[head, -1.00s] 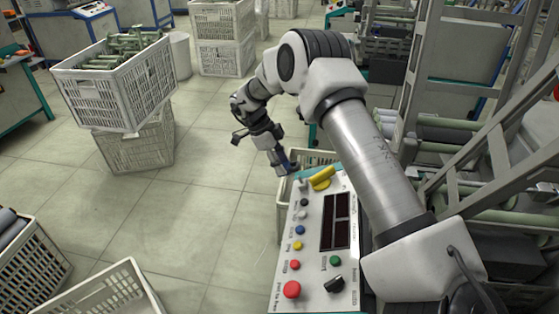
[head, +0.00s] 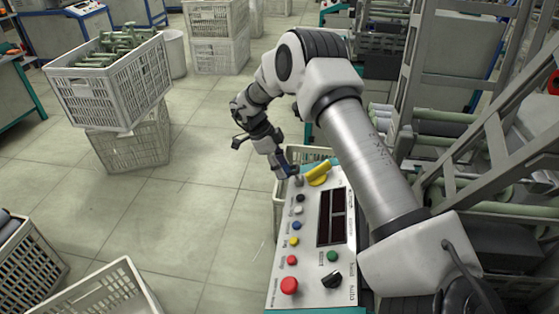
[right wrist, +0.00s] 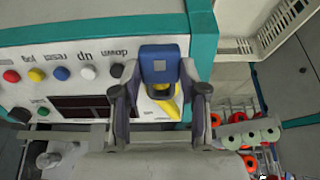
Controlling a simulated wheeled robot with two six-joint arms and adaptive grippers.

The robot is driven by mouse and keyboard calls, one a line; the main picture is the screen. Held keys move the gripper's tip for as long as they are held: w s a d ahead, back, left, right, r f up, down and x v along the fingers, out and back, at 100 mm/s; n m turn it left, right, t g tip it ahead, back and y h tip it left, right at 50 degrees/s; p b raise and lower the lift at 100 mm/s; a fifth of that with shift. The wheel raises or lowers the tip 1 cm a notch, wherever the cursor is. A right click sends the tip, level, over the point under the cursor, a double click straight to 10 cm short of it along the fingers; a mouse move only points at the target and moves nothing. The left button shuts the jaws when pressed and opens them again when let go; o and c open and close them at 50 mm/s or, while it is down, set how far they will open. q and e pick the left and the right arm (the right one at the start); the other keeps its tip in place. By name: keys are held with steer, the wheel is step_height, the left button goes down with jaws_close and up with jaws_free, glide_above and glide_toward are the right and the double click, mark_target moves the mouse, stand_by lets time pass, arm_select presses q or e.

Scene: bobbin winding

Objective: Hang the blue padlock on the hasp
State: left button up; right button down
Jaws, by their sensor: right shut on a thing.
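My right gripper (right wrist: 160,88) is shut on the blue padlock (right wrist: 159,64), whose body sits between the two dark fingers in the right wrist view. In the head view the right gripper (head: 284,168) is over the far left corner of the white control panel (head: 312,268). A yellow handle (head: 319,173) stands on the panel just right of the gripper, and is partly hidden behind the padlock in the wrist view (right wrist: 171,106). A small grey fitting (head: 298,181) lies below the fingertips; I cannot tell whether it is the hasp or whether the padlock touches it. My left gripper is not in view.
The panel has coloured buttons, a red mushroom button (head: 289,286) and a black knob (head: 331,279). A grey machine frame (head: 495,150) rises on the right. White crates (head: 110,85) stand on the left. Open floor (head: 190,200) lies between.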

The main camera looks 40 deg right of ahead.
steer(key=shift+s+d+f, duration=0.15)
steer(key=shift+f, duration=0.25)
steer(key=shift+b+x, duration=0.35)
steer(key=shift+x, duration=0.4)
steer(key=shift+w+a+f, duration=0.2)
steer(key=shift+w+a, duration=0.05)
steer(key=shift+w, duration=0.05)
stand_by(0.7)
steer(key=c, duration=0.5)
jaws_free()
steer(key=shift+c, duration=0.2)
steer(key=v, duration=1.2)
